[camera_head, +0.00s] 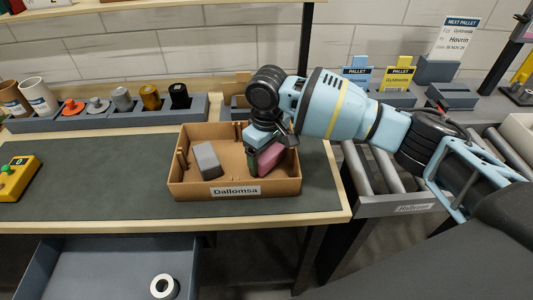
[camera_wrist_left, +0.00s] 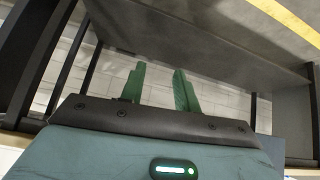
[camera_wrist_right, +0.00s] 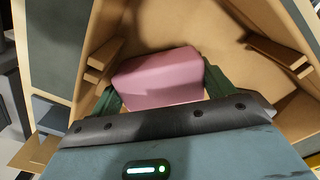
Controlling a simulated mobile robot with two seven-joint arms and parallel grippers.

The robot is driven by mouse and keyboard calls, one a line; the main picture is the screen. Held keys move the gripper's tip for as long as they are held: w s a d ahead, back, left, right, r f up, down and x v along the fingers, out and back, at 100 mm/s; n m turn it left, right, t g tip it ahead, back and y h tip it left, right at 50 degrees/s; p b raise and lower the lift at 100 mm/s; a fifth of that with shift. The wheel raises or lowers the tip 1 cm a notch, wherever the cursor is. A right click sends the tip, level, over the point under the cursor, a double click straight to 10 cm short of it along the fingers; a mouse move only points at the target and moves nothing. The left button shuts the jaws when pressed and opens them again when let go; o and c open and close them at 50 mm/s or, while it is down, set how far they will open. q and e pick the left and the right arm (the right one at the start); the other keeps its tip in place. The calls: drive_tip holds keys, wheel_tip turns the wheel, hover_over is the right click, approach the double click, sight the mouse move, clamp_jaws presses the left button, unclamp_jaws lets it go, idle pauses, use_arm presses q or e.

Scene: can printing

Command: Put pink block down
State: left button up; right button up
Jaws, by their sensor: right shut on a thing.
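The pink block (camera_head: 268,158) is between the fingers of my right gripper (camera_head: 265,160), inside the right part of the open cardboard box labelled "Dallomsa" (camera_head: 180,189). In the right wrist view the pink block (camera_wrist_right: 158,78) sits between the two green fingers, with the box floor around it. I cannot tell whether the block touches the floor. A grey block (camera_head: 207,161) lies in the left part of the box. My left gripper (camera_wrist_left: 158,90) shows only in the left wrist view; its green fingers are apart with nothing between them.
The box stands on a dark mat (camera_head: 100,180). Behind it is a grey rack (camera_head: 195,110) with several cylindrical items. A yellow device (camera_head: 16,178) is at the left. A roller conveyor (camera_head: 385,178) is at the right. An open grey drawer (camera_head: 110,265) holds a white ring (camera_head: 164,287).

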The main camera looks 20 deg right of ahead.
sight(267, 151)
use_arm(q)
drive_tip(key=shift+w+r, duration=0.15)
use_arm(e)
drive_tip(key=shift+f, duration=0.2)
drive_tip(key=o, duration=0.9)
drive_tip(key=shift+r, duration=0.1)
drive_tip(key=shift+r, duration=0.3)
wheel_tip(267, 151, up, 10)
drive_tip(key=shift+r+p, duration=0.15)
drive_tip(key=shift+p, duration=0.4)
use_arm(q)
drive_tip(key=shift+w+r, duration=0.35)
drive_tip(key=shift+r, duration=0.25)
use_arm(e)
drive_tip(key=shift+r, duration=0.65)
